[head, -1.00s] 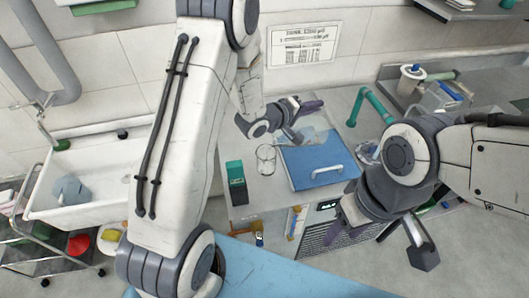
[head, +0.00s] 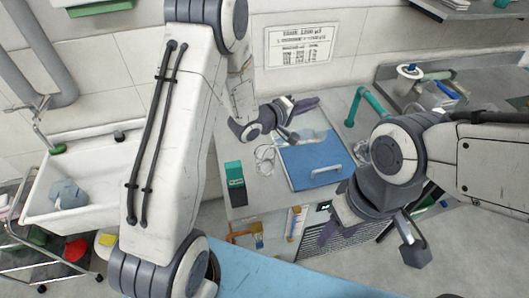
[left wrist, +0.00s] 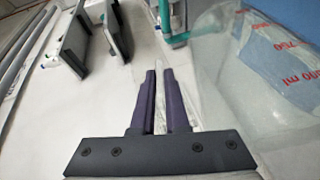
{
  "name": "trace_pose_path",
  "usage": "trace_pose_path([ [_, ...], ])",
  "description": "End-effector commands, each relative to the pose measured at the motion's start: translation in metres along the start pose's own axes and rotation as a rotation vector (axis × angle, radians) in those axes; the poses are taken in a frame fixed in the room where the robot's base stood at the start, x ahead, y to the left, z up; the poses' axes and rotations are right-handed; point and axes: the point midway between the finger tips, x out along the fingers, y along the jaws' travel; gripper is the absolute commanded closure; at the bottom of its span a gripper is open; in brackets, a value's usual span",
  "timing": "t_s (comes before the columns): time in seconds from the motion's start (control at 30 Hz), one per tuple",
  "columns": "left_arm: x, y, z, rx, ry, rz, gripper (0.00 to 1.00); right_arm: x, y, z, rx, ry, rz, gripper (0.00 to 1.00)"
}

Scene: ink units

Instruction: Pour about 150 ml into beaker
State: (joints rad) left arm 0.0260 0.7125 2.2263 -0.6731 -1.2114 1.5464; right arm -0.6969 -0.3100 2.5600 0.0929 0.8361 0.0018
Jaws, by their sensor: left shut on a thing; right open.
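In the left wrist view my left gripper (left wrist: 160,105) has its two purple fingers almost together on a thin clear part. A large clear vessel with red ml marks (left wrist: 285,72) fills the right side there; its tilt and liquid level are unclear. In the head view the left gripper (head: 303,112) is over the back of the counter, behind the beaker's right side; the clear vessel is hard to make out there. A small glass beaker (head: 265,158) stands on the counter, left of the blue panel. My right gripper (head: 378,232) is open and empty, in front of the counter's right part.
A blue panel with a white handle (head: 308,168) lies right of the beaker. A dark green box (head: 235,184) stands left of it. A teal pipe (head: 356,104) rises at the right. A white sink (head: 85,185) is at the left. A blue surface (head: 270,275) lies in front.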

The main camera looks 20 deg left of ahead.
Motion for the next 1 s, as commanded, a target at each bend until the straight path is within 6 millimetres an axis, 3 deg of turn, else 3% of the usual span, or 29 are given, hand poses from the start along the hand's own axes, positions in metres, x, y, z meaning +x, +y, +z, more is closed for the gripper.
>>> trace_pose_path([
  [1.0, 0.003, 0.004, 0.004, -0.026, -0.014, 0.075, 1.0, 0.013, 0.001, 0.001, -0.001, 0.0, 0.0, 0.5],
])
